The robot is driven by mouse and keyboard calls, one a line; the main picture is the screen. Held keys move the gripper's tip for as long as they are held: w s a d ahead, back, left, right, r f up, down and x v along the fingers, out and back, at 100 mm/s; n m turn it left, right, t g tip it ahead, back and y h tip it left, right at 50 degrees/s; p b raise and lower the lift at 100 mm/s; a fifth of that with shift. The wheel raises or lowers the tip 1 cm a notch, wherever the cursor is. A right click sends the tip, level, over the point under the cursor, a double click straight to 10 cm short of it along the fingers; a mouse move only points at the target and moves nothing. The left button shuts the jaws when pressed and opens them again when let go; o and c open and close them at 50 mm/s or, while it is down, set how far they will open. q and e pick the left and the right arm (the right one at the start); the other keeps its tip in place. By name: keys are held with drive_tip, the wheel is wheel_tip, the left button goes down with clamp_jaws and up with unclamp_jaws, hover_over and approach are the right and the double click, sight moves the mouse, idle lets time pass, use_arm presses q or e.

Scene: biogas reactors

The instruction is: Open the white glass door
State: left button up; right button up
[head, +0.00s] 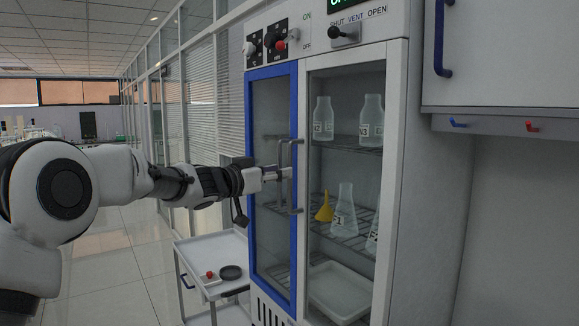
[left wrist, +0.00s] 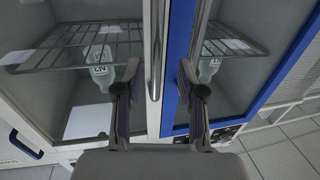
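The white glass door (head: 349,55) is the right-hand door of the cabinet and looks shut. Its upright metal handle (head: 299,177) stands beside the handle of the blue-framed door (head: 272,72). My left gripper (head: 284,173) reaches the handles from the left. In the left wrist view, the white door's handle (left wrist: 155,55) shows between the two fingers of my left gripper (left wrist: 159,72), which are apart, with a gap on both sides. The blue-framed door (left wrist: 178,60) lies right of that handle there. My right gripper is not in view.
Bottles (head: 372,120), flasks (head: 344,212) and a yellow funnel (head: 325,207) stand on shelves behind the white door's glass. A white trolley (head: 212,250) stands low at the left of the cabinet. A wall cabinet with a blue handle (head: 439,45) is at right.

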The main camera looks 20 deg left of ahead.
use_arm(q)
drive_tip(key=x, duration=0.2)
drive_tip(key=p+x, duration=0.1)
drive_tip(key=x, duration=0.1)
drive_tip(key=shift+s+d+r, duration=0.15)
drive_tip(key=shift+d+r, duration=0.05)
drive_tip(key=shift+f, duration=0.1)
drive_tip(key=c, duration=0.5)
clamp_jaws()
